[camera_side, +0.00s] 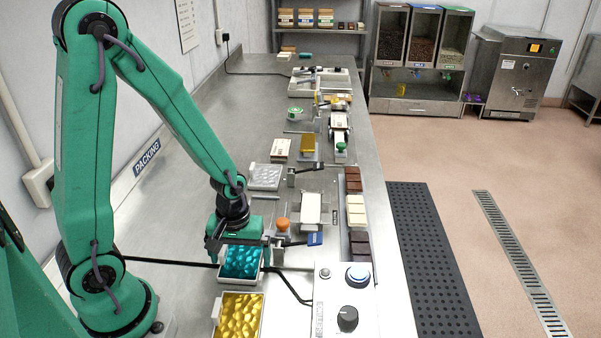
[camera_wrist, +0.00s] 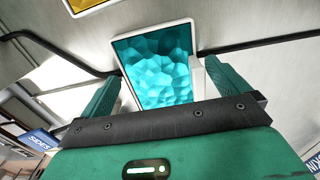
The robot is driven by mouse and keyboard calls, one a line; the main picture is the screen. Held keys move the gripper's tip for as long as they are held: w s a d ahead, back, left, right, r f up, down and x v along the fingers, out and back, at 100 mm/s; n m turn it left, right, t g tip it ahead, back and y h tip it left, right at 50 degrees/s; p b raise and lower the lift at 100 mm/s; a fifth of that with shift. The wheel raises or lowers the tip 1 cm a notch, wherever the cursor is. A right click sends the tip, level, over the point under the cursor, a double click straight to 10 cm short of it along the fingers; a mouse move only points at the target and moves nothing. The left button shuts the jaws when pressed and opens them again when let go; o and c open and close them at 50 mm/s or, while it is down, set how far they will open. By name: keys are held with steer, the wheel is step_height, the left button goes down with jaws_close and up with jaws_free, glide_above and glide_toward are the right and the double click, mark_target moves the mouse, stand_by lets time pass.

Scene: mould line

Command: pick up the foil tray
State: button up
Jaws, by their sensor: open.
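A shallow white tray of teal foil (camera_side: 240,263) lies on the steel bench below my gripper. A similar tray of gold foil (camera_side: 240,318) lies nearer the camera. My gripper (camera_side: 237,246) points down over the teal tray's far end and hides part of it. In the wrist view, the teal foil tray (camera_wrist: 157,62) shows between the two green fingers of my open gripper (camera_wrist: 164,70). The fingers are apart and hold nothing; I cannot tell whether either touches the tray. The gold foil tray shows only a corner in the wrist view (camera_wrist: 85,4).
A white control box (camera_side: 345,310) with a blue button and black knob stands right of the trays. A black cable (camera_side: 290,288) runs beside the teal tray. A clear mould (camera_side: 265,177) and chocolate bars (camera_side: 357,212) lie farther along. Bare bench (camera_side: 185,220) is left of my gripper.

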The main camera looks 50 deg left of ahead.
mark_target(241, 261)
steer(key=c, duration=1)
steer(key=shift+r, duration=0.2)
steer(key=shift+r, duration=1.75)
steer(key=s+d+r, duration=0.5)
steer(key=d+r, duration=0.2)
steer(key=d, duration=0.3)
steer(key=shift+s+d, duration=0.15)
steer(key=shift+s, duration=0.1)
steer(key=shift+r, duration=0.1)
steer(key=shift+w, duration=0.1)
steer(key=w+a+f, duration=0.3)
steer(key=w+a, duration=1.6)
steer(key=a, duration=0.1)
